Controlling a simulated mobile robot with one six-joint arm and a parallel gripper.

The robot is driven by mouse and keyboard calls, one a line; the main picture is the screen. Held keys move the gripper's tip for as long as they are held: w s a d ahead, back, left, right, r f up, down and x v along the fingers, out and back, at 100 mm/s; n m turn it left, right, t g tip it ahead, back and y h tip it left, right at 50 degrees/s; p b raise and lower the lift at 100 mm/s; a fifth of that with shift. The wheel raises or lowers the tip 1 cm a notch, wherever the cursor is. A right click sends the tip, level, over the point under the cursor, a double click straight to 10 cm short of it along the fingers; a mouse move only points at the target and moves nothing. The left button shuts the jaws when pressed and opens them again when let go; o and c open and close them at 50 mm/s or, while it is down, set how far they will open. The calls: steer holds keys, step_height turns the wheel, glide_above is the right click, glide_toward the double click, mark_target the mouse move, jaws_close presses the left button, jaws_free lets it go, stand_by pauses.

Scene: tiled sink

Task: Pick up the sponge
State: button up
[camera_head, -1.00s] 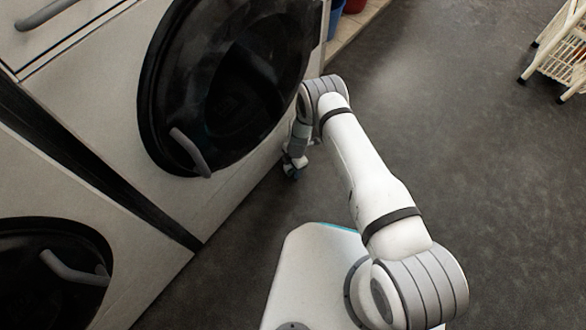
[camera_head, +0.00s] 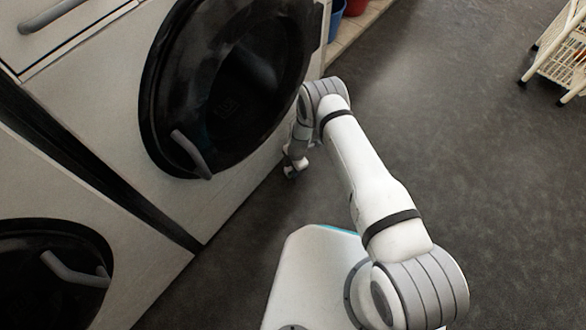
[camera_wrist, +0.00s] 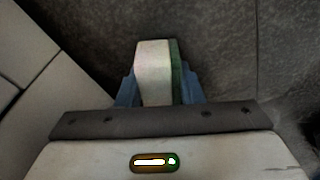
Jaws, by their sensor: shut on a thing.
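The sponge (camera_wrist: 154,72) shows in the wrist view as a pale block with a green layer on its right side. My gripper (camera_wrist: 160,88) is shut on it, with one blue finger pressed to each side. The sponge's lower part is hidden by the gripper body. In the head view my gripper (camera_head: 291,171) is small and low, beside the front of the washing machine, and the sponge cannot be made out clearly there.
A washing machine (camera_head: 245,165) with a dark round door stands right beside my gripper. Another machine (camera_head: 130,285) is at the lower left. A white wire cart (camera_head: 560,60) stands at the upper right. Blue (camera_head: 335,22) and red (camera_head: 355,7) containers sit at the back. The grey floor between is clear.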

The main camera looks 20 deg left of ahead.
steer(key=shift+s+d+r+p, duration=0.1)
steer(key=shift+d+r+p, duration=0.1)
steer(key=shift+r+p, duration=0.2)
step_height(320, 180, up, 6)
steer(key=p, duration=0.3)
steer(key=shift+d+r, duration=0.15)
steer(key=shift+r, duration=0.1)
steer(key=s+d+p, duration=0.3)
steer(key=d+p, duration=0.6)
steer(key=p, duration=0.1)
steer(key=s+d+p, duration=0.4)
steer(key=d+p, duration=0.4)
steer(key=p, duration=0.3)
steer(key=shift+s+d, duration=0.2)
steer(key=shift+d, duration=0.2)
steer(key=shift+f, duration=0.15)
